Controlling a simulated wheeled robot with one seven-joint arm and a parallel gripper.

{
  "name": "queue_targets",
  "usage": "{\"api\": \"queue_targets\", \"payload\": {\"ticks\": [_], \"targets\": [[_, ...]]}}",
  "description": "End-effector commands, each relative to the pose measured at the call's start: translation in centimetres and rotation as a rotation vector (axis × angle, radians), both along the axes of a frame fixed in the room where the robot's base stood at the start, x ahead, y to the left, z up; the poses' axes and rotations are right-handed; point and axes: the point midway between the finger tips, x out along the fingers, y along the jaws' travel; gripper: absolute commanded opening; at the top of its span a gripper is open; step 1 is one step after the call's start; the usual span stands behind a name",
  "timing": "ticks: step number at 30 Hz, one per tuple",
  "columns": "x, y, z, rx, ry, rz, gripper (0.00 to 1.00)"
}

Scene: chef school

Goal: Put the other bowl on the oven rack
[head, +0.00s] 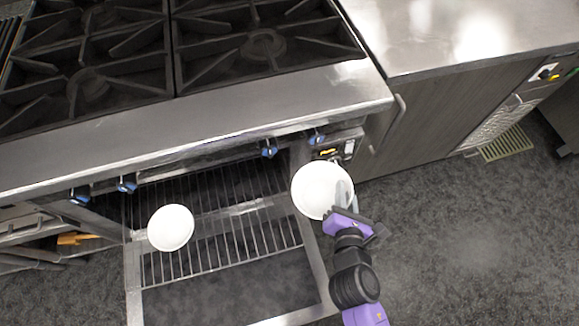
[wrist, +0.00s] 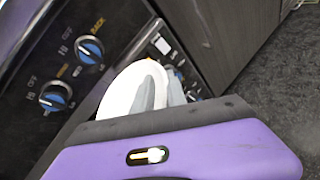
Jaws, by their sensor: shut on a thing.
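One white bowl (head: 171,228) sits on the left part of the oven rack (head: 235,245), which is slid out of the open oven. My gripper (head: 342,200) is shut on the rim of another white bowl (head: 314,188). It holds this bowl above and to the right of the rack, near the oven's right front corner. In the wrist view the held bowl (wrist: 128,88) shows partly behind the fingers (wrist: 160,88), in front of the knob panel. The right part of the rack is bare.
The stove top (head: 180,60) with black grates is above the oven. Blue knobs (head: 269,148) line its front, close to the held bowl. The open oven door frame (head: 132,285) extends below the rack.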

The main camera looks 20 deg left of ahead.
Motion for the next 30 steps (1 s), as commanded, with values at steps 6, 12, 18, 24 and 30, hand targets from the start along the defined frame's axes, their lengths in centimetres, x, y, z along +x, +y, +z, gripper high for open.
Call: {"api": "queue_targets", "payload": {"ticks": [6,12,18,24,30], "targets": [[0.1,8.4,-5.8,0.009,0.004,0.128,0.00],[-0.6,15.7,-9.2,0.011,0.012,0.255,0.00],[-1.7,22.0,-11.7,0.011,0.021,0.376,0.00],[-2.7,25.7,-12.7,0.008,0.028,0.456,0.00],[-3.1,26.7,-12.8,0.006,0.031,0.478,0.00]]}}
